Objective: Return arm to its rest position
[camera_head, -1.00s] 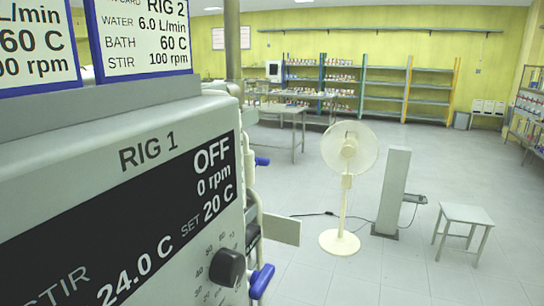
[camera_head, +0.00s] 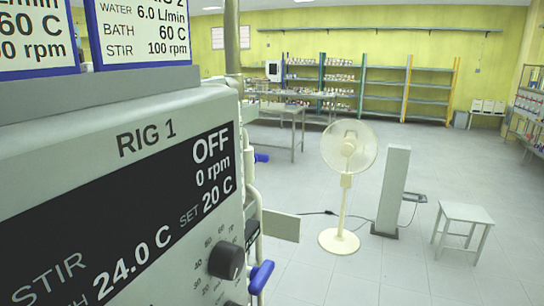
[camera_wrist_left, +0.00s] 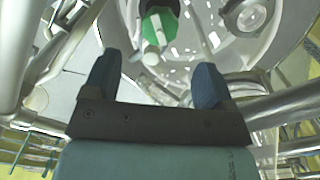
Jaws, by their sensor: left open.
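My left gripper (camera_wrist_left: 153,80) shows in the left wrist view, with its two dark blue fingers spread apart. No object is held between the fingers. Beyond them are a round, pale metal and glass part of the apparatus and a green cap (camera_wrist_left: 160,22) with a pale fitting in front of it. Neither arm shows in the head view, and my right gripper is in no view.
The RIG 1 panel (camera_head: 110,190) fills the left of the head view, reading OFF, with a dark knob (camera_head: 226,260) and a blue handle (camera_head: 261,277). A fan (camera_head: 347,160), grey post (camera_head: 391,190) and stool (camera_head: 462,228) stand right. Metal tubes (camera_wrist_left: 285,103) surround the left gripper closely.

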